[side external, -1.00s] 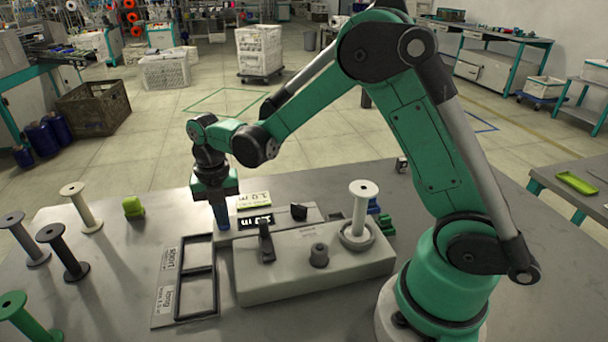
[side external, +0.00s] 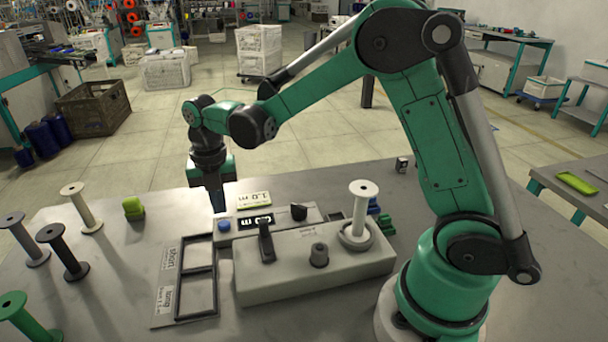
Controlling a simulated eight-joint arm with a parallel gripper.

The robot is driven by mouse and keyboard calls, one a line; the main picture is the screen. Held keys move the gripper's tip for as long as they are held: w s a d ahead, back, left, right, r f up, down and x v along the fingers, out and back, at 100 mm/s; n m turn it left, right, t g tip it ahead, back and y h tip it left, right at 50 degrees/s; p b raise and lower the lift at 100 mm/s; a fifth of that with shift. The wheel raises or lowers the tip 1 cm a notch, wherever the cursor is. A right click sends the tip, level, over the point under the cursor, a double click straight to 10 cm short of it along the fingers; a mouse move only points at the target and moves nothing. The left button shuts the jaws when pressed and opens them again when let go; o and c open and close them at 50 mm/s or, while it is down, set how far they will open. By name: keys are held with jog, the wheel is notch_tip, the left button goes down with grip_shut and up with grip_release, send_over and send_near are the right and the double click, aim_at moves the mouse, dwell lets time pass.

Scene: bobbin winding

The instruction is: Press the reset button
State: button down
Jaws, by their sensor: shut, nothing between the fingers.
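The blue reset button (side external: 223,226) sits at the left end of the counter panel on the winder (side external: 315,262), and it is in plain view. Beside it a small black display (side external: 256,222) shows digits that seem to read 0.0 m. My gripper (side external: 217,207) points down, shut and empty. It is just behind and above the button, apart from it in the picture. The exact gap is hard to judge.
A white spool (side external: 361,210) stands on the winder, near a black knob (side external: 298,212) and a lever (side external: 266,240). A two-slot tray (side external: 197,280) and several spools, one green (side external: 27,318), stand left.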

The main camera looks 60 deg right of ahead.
aim_at(224, 223)
notch_tip(224, 223, up, 10)
jog(key=shift+f, duration=0.15)
dwell(0.7)
jog(key=s+m+t, duration=0.2)
jog(key=s+m, duration=0.1)
jog(key=m, duration=0.5)
jog(key=s+m+t, duration=0.2)
jog(key=s+m, duration=0.2)
jog(key=m, duration=0.4)
jog(key=s+f+m+t, duration=0.1)
jog(key=s+m+t, duration=0.1)
jog(key=m, duration=0.5)
jog(key=shift+s+d+f+m, duration=0.1)
jog(key=shift+s+m, duration=0.3)
jog(key=shift+s, duration=0.3)
jog(key=m, duration=0.1)
jog(key=s+f+m+t, duration=0.1)
jog(key=m, duration=0.1)
